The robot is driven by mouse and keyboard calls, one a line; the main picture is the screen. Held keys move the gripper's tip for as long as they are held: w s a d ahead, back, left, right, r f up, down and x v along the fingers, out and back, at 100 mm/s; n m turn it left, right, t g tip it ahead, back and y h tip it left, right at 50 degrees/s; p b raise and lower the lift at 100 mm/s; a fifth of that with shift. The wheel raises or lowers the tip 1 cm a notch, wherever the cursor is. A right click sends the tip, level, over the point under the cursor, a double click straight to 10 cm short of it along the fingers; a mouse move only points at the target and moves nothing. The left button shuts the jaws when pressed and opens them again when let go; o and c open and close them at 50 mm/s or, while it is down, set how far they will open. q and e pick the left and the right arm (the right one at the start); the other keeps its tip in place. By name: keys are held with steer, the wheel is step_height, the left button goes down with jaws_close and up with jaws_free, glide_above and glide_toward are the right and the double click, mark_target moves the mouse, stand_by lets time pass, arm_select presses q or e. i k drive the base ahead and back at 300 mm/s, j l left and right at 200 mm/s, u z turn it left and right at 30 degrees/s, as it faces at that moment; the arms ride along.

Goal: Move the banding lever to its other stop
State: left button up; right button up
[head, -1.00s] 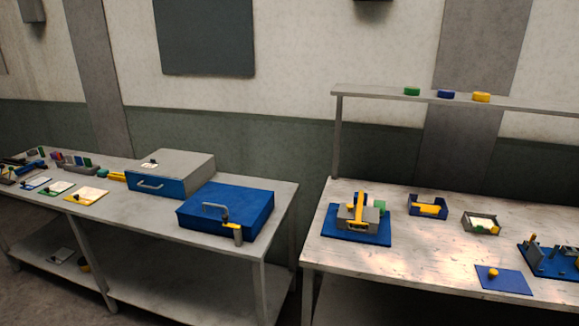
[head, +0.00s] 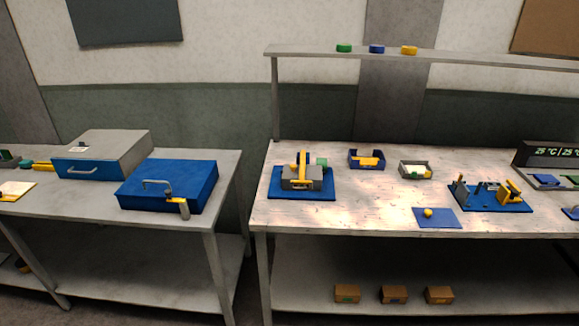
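On the right bench, a grey machine (head: 301,183) with an upright yellow arm (head: 302,165) stands on a blue base plate (head: 280,193). Further right, another blue plate (head: 490,203) carries a dark upright post (head: 460,189) at its left and a tilted yellow part (head: 509,192) at its right. I cannot tell which of these has the banding lever. A flat blue plate with a yellow knob (head: 428,213) lies near the bench's front edge. Neither of my grippers is in view.
The left bench holds a blue box (head: 170,180) with a handle and a grey box with a blue front (head: 100,165). A gap separates the benches. A shelf (head: 480,62) over the right bench bears three coloured pieces. Three small brown boxes (head: 393,295) sit below.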

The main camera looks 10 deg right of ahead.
mark_target(302, 176)
steer(key=i+z, duration=0.5)
steer(key=i, duration=1.4)
steer(key=k, duration=0.1)
